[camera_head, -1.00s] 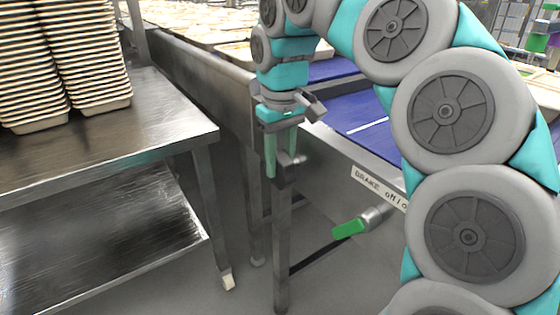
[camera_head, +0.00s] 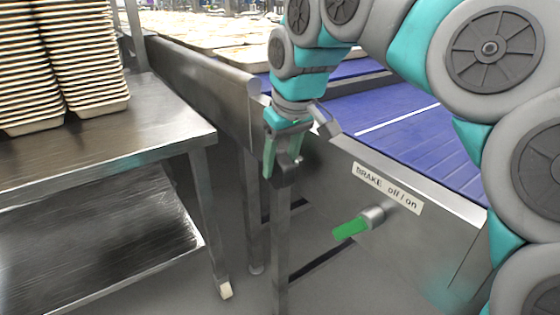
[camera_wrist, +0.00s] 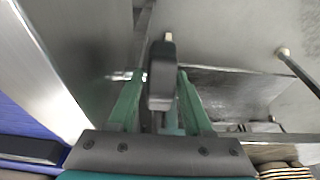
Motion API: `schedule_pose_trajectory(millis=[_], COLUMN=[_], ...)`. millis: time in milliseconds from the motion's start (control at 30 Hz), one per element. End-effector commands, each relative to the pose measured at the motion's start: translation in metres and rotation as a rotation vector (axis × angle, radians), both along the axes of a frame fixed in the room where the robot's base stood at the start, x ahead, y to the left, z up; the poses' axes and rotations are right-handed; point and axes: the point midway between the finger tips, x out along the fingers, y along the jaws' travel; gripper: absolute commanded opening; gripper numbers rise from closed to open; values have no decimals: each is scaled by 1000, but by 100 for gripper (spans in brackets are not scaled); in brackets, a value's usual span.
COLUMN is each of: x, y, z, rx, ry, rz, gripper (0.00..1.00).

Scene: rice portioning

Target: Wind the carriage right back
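My gripper (camera_head: 281,165) points down at the near left corner of the steel-sided conveyor (camera_head: 330,190). Its two green fingers are apart. A dark grey handle or knob (camera_head: 285,175) is at the fingertips. In the wrist view the handle (camera_wrist: 161,75) stands between the fingers, with a narrow gap seeming to show on each side; I cannot tell whether either finger touches it. What the handle is fixed to is mostly hidden. I cannot make out the carriage as a separate part. The blue belt (camera_head: 405,135) has a white line across it.
A green brake lever (camera_head: 350,228) sticks out below a label (camera_head: 387,187) reading "BRAKE off/on". A steel table (camera_head: 150,130) with stacked trays (camera_head: 90,60) stands at left. A narrow floor gap separates table and conveyor. More trays (camera_head: 215,32) lie farther along the belt.

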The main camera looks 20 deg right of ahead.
Motion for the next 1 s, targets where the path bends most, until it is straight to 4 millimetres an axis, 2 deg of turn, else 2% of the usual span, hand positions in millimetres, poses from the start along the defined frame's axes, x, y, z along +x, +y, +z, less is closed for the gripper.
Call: schedule_pose_trajectory(millis=[200,367,733,1000], x=[0,-2,-14,-20], y=[0,-1,-5,-6], z=[1,9,59,76], rx=[0,0,1,1], ry=[0,1,-5,-2], rz=[0,0,-2,0], gripper=[50,50,50,50])
